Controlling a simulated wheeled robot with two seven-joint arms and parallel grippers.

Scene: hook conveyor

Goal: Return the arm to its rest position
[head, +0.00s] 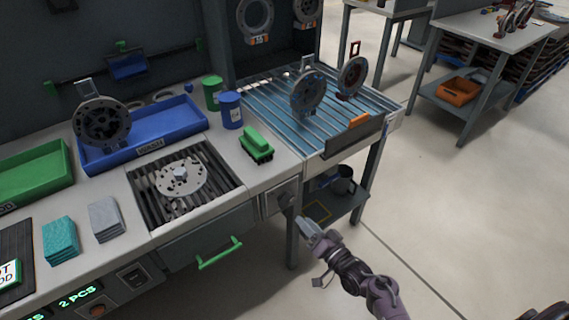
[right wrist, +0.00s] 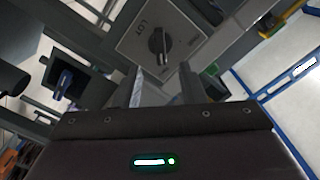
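My right arm comes in from the lower right in the head view. My right gripper (head: 303,226) is just in front of the grey panel (head: 270,203) at the right end of the workbench. In the right wrist view the fingers (right wrist: 161,80) stand apart with nothing between them. A dark rotary knob (right wrist: 158,46) on a light plate marked "LOT" lies beyond the fingertips, apart from them. My left arm and gripper are not in view.
The workbench holds a blue tray (head: 152,156), a green brush (head: 257,146), a recessed grate with a metal disc (head: 181,180) and a drawer with a green handle (head: 219,253). A slatted conveyor (head: 270,100) carries hooked discs. Floor at the right (head: 460,210) is clear.

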